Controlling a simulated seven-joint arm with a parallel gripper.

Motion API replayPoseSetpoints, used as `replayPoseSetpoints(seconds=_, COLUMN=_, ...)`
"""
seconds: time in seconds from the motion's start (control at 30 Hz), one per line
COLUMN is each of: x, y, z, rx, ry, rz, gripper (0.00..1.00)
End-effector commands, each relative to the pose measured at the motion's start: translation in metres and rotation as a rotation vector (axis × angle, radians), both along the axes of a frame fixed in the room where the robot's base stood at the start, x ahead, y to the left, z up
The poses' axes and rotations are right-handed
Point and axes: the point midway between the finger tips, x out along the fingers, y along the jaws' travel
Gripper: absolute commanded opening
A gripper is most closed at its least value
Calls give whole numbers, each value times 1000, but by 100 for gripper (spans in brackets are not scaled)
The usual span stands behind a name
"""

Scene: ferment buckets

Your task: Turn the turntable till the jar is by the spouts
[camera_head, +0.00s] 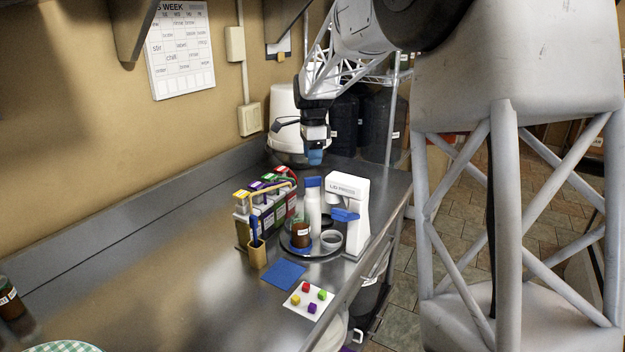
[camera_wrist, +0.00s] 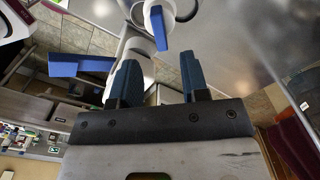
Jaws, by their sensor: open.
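The dark round turntable (camera_head: 300,253) stands on the steel counter. The brown jar (camera_head: 301,233) with a white label sits on its left part, close to the rack. My gripper (camera_head: 315,157) is open and empty, beyond and above the turntable. Its two blue fingers also show in the wrist view (camera_wrist: 158,80). I cannot make out the jar there.
The white lid press (camera_head: 356,208) with a blue lever (camera_head: 345,215) stands right of the turntable; the lever also shows in the wrist view (camera_wrist: 80,66). A wooden holder (camera_head: 257,256), a blue mat (camera_head: 283,275) and a card with coloured cubes (camera_head: 298,308) lie nearer. The left counter is mostly clear.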

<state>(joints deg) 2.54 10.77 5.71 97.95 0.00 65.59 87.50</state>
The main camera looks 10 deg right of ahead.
Motion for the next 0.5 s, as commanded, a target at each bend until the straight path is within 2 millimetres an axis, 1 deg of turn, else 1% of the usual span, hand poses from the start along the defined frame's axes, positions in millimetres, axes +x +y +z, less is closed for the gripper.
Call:
replayPoseSetpoints(seconds=0.17, x=0, y=0, z=-2, rx=0, ry=0, rz=0, gripper=42)
replayPoseSetpoints(seconds=0.27, x=0, y=0, z=-7, rx=0, ry=1, rz=1, gripper=42)
replayPoseSetpoints(seconds=0.37, x=0, y=0, z=-14, rx=0, ry=0, rz=1, gripper=42)
replayPoseSetpoints(seconds=0.5, x=0, y=0, z=-29, rx=0, ry=1, rz=1, gripper=42)
